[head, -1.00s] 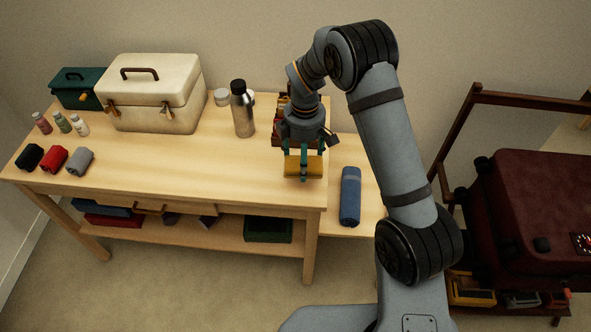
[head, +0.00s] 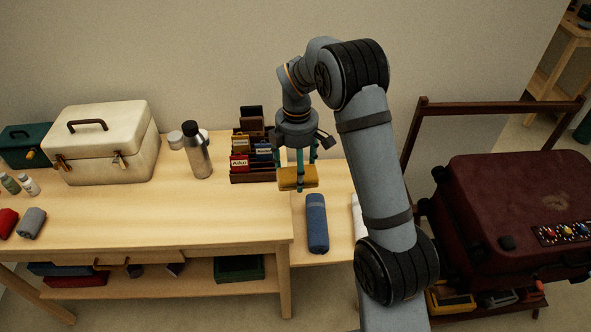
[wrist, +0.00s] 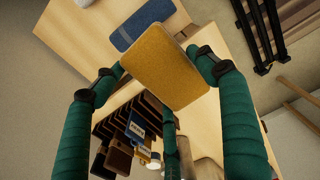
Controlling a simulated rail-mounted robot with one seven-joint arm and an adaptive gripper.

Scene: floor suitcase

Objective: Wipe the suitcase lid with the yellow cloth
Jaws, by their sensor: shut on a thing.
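The yellow cloth (head: 290,178) is a folded block held by my gripper (head: 299,172) in the head view. In the wrist view the cloth (wrist: 164,72) sits between the green fingers of my gripper (wrist: 160,75), which are shut on its sides. The cloth is in the air above the wooden table near its right end. The dark red suitcase (head: 520,195) lies on a dark wooden rack at the right in the head view, well away from my gripper. Its broad lid faces up, with a few dusty-looking marks on it.
A blue roll (head: 317,222) lies on the lower side table below my gripper. A card rack (head: 252,165), a steel bottle (head: 197,155) and a cream case (head: 105,150) stand on the table (head: 150,220). The suitcase rack (head: 411,135) has a raised frame.

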